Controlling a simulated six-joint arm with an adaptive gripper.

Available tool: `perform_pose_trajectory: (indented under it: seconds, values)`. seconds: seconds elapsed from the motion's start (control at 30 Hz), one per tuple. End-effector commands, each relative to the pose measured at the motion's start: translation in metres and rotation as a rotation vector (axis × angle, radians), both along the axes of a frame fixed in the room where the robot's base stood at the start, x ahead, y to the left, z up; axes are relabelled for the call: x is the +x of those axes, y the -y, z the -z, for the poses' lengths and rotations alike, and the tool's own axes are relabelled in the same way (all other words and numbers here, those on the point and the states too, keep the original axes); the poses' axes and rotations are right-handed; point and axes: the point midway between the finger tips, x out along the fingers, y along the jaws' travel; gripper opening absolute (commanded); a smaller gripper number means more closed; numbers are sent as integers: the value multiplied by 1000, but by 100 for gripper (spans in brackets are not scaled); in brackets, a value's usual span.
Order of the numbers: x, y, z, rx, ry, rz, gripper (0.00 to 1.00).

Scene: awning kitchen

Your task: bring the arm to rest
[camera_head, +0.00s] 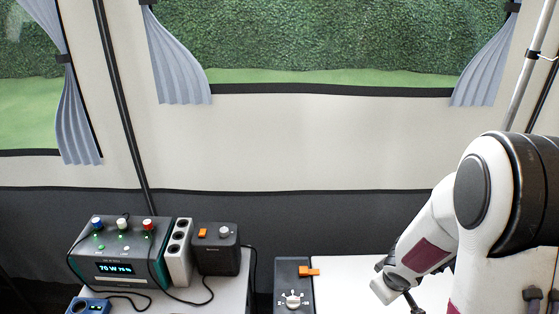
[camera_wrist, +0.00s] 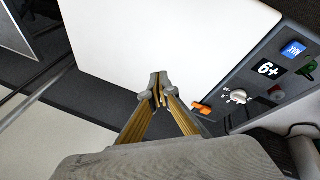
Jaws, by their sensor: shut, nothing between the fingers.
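My gripper (camera_wrist: 158,90) is in the middle of the wrist view, its two fingertips together with nothing between them. It is seen in front of the white worktop (camera_wrist: 165,40); how high it is above the surface I cannot tell. In the head view my arm comes in from the right edge and bends down towards the white worktop (camera_head: 350,272). The end of the arm is low in that view, and the fingers are not clear there.
A dark control panel (camera_wrist: 262,82) with an orange switch (camera_wrist: 202,108) and a white knob (camera_wrist: 238,96) borders the worktop. In the head view, a power station (camera_head: 115,252), a socket strip (camera_head: 178,252) and a dark box (camera_head: 216,252) stand on the left table.

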Motion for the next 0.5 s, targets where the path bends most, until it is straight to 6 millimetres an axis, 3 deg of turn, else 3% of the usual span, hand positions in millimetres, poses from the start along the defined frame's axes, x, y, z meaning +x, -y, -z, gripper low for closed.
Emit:
perform_pose_trajectory:
  seconds: [0.23, 0.5]
  values:
    - [-30, 22, -46, -73, -16, 146, 0]
    - [-72, 25, -86, -85, -50, 282, 0]
